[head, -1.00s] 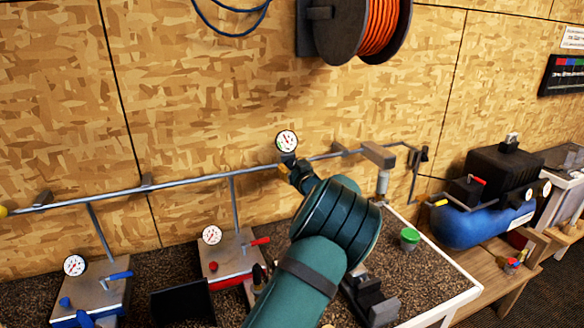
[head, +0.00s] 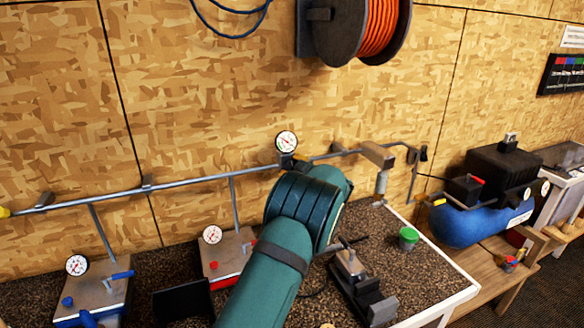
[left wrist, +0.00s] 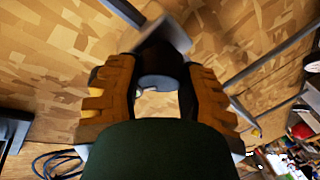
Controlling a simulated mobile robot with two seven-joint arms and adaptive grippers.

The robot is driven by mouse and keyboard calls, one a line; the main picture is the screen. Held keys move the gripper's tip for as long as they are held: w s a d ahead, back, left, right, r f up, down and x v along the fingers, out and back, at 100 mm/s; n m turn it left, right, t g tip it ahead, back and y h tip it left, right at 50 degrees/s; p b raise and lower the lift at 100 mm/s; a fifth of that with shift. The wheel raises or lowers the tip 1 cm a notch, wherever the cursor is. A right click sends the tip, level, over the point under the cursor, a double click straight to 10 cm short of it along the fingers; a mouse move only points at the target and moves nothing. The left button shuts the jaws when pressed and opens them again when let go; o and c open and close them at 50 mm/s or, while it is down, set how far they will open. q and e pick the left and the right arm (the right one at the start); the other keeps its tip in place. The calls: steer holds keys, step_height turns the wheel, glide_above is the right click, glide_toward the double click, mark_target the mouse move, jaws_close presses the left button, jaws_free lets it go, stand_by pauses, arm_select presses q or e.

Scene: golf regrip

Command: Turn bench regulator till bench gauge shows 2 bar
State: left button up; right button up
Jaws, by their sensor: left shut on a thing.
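The bench gauge (head: 286,141) is a round white dial on the wall pipe, above my left wrist. Its needle is too small to read surely. The bench regulator sits just under it, mostly hidden in the head view by my green left arm. In the left wrist view the regulator's dark round knob (left wrist: 157,62) sits below a grey block. My left gripper (left wrist: 157,84) has its orange-brown ridged fingers on both sides of the knob, shut on it. My right gripper is not in view.
A grey pipe (head: 195,180) runs along the wall. Two gauge stations, with a blue valve handle (head: 122,274) and a red button (head: 213,265), stand left of my arm. A dark vise (head: 365,290) and a green-lidded cup (head: 408,238) stand right. A blue compressor (head: 480,222) is farther right.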

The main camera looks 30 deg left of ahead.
arm_select(q)
steer(key=shift+r+n, duration=0.1)
steer(key=shift+n, duration=0.2)
steer(key=o, duration=1.2)
steer(key=shift+a, duration=0.1)
steer(key=v, duration=1.2)
steer(key=shift+w, duration=0.2)
